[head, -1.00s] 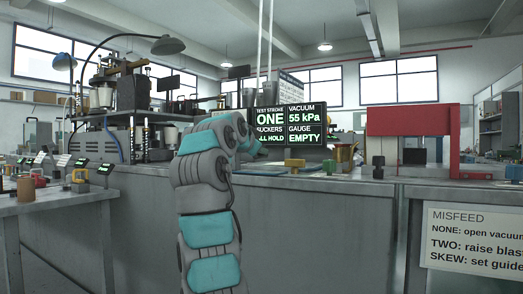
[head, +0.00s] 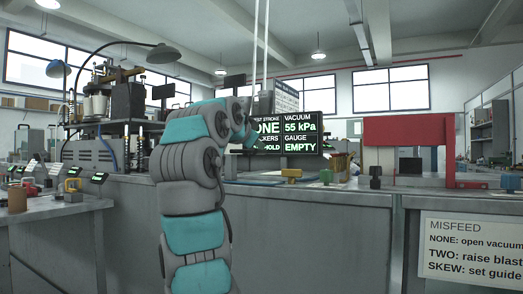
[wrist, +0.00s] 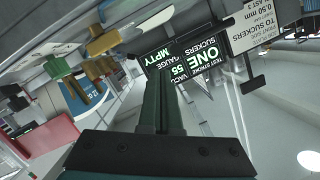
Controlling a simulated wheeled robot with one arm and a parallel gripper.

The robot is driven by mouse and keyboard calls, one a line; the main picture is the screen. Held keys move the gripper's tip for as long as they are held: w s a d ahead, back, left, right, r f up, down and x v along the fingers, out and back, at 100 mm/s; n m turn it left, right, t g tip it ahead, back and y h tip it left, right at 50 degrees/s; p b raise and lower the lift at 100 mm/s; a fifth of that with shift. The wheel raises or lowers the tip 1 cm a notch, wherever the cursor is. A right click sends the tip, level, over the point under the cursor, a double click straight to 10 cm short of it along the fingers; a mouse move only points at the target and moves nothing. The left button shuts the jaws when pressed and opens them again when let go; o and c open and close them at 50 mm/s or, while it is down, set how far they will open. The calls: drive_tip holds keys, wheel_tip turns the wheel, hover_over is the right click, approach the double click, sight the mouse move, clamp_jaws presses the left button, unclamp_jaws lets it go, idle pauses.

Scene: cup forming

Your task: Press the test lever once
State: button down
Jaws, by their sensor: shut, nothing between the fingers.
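I cannot make out a test lever for certain in either view. A dark display (head: 303,133) stands on the bench; it reads TEST STROKE ONE, VACUUM 55 kPa and GAUGE EMPTY, its left edge covered by my arm. It also shows tilted in the wrist view (wrist: 200,65). My gripper (wrist: 158,85) is shut and empty, its fingers pointing toward the display in the wrist view. In the head view my arm hides the gripper. A yellow T-shaped handle (head: 291,175) and a dark knob (head: 376,172) stand on the bench right of my arm.
A red frame (head: 408,130) stands on the bench at right; it also shows in the wrist view (wrist: 52,138). A MISFEED sign (head: 470,245) hangs on the bench front. Machinery with lamps (head: 110,110) stands at left. A side table (head: 60,207) holds small parts.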

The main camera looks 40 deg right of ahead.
drive_tip(key=shift+v, duration=2.1)
drive_tip(key=shift+d, duration=0.1)
drive_tip(key=w+a+f+n+y+p, duration=0.2)
drive_tip(key=w+a+f+n+y, duration=0.2)
drive_tip(key=w+a+f+n, duration=0.3)
drive_tip(key=s+a+f+n+g+y+p, duration=0.1)
drive_tip(key=s+a+f+n+y, duration=0.15)
drive_tip(key=f, duration=0.35)
drive_tip(key=s+a+f+n+g+y+p, duration=0.1)
drive_tip(key=s+a+f+n+g, duration=0.1)
drive_tip(key=s+a+f+n, duration=0.3)
drive_tip(key=s+a+f+n+g+y+p, duration=0.1)
drive_tip(key=s+a+f, duration=0.4)
drive_tip(key=s+f, duration=0.5)
drive_tip(key=s+a+f+n+g+y+p, duration=0.1)
drive_tip(key=s+a+f+g+y, duration=0.2)
drive_tip(key=s+f, duration=0.7)
drive_tip(key=s+a+f+n+g+y+p, duration=0.1)
drive_tip(key=s+a+f+n+g+y, duration=0.1)
drive_tip(key=s+a+f, duration=0.5)
drive_tip(key=s+f, duration=0.4)
drive_tip(key=s, duration=0.2)
drive_tip(key=shift+s+a+g, duration=0.25)
drive_tip(key=shift+s+g, duration=0.05)
